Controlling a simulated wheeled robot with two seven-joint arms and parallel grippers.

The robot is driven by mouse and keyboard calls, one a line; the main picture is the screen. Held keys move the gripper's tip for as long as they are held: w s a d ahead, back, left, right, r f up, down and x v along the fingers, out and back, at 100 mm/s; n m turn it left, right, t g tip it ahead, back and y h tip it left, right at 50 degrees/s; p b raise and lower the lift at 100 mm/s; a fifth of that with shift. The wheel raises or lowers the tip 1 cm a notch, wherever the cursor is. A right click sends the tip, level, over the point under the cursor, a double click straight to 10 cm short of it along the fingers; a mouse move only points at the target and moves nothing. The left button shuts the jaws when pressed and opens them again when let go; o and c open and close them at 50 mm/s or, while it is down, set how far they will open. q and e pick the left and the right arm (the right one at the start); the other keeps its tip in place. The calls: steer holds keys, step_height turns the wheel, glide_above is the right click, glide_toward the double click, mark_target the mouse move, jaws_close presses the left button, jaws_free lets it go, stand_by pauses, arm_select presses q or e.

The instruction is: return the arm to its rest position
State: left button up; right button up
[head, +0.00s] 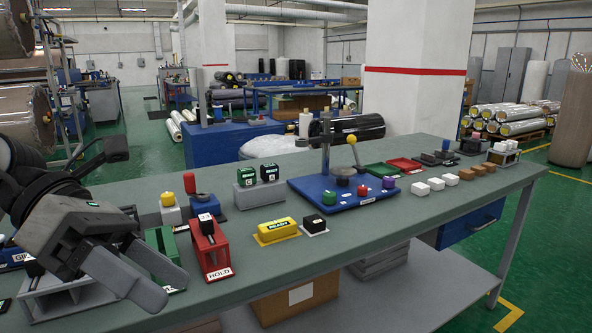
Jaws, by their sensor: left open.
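My left arm comes in from the left edge. Its dark grey gripper (166,287) is over the near left end of the grey-green workbench (350,232). The two flat fingers point down and to the right, apart, with nothing seen between them. They are beside a red holder marked HOLD (211,256) and cover part of a green holder (165,244). I cannot tell whether the gripper touches the green holder. My right gripper is not in view.
A yellow block (277,230) and a grey stand with dark green and black cubes (259,194) are right of the gripper. A blue fixture (345,200) with a post stands mid-bench. White blocks (421,189) lie farther right. The front strip of bench right of the red holder is clear.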

arm_select(q)
steer(key=w+d+n+h, duration=0.2)
steer(key=d+n+h, duration=0.5)
steer(key=h, duration=0.3)
steer(key=w+a+f+n+t+y+p, duration=0.1)
steer(key=w+a+f+n+t+y, duration=0.2)
steer(key=n+t, duration=0.8)
steer(key=w+a+f+n+t+y, duration=0.1)
steer(key=w+f+n+t+y, duration=0.2)
steer(key=f+n+t, duration=0.55)
step_height(320, 180, down, 9)
steer(key=a+n+y, duration=0.2)
steer(key=n+y, duration=0.7)
steer(key=n, duration=0.5)
steer(key=s+f+n+g+y, duration=0.2)
steer(key=s+f+n+g, duration=0.4)
steer(key=s+f, duration=0.5)
step_height(320, 180, down, 4)
steer(key=shift+s+d+f+g+y, duration=0.15)
steer(key=shift+s+d+g+y, duration=0.1)
steer(key=shift+s+g+y, duration=0.25)
steer(key=shift+w, duration=0.15)
